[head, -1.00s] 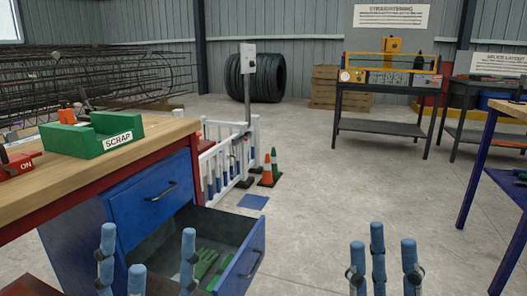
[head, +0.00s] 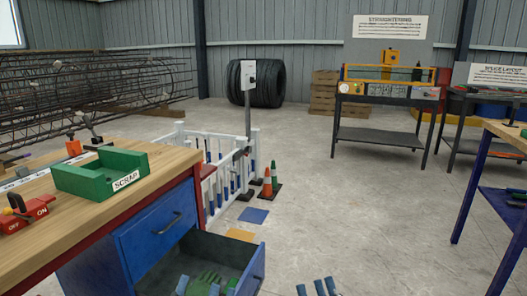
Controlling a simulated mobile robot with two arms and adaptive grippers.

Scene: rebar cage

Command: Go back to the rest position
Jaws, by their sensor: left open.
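My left gripper (head: 207,286) shows only as blue fingertips at the bottom edge of the head view, in front of the open drawer. Its fingers are apart, with nothing seen between them. My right gripper (head: 316,287) shows as a few blue fingertips at the bottom edge, right of the drawer, over the concrete floor. The rest of both hands and both arms is out of view.
A wooden-topped workbench (head: 130,205) at left holds a green SCRAP bin (head: 92,175) and a red switch box (head: 30,212). Its blue drawer (head: 252,270) is open, with green gloves inside. A white fence (head: 205,150) and cones (head: 268,180) stand behind. The floor at centre right is clear.

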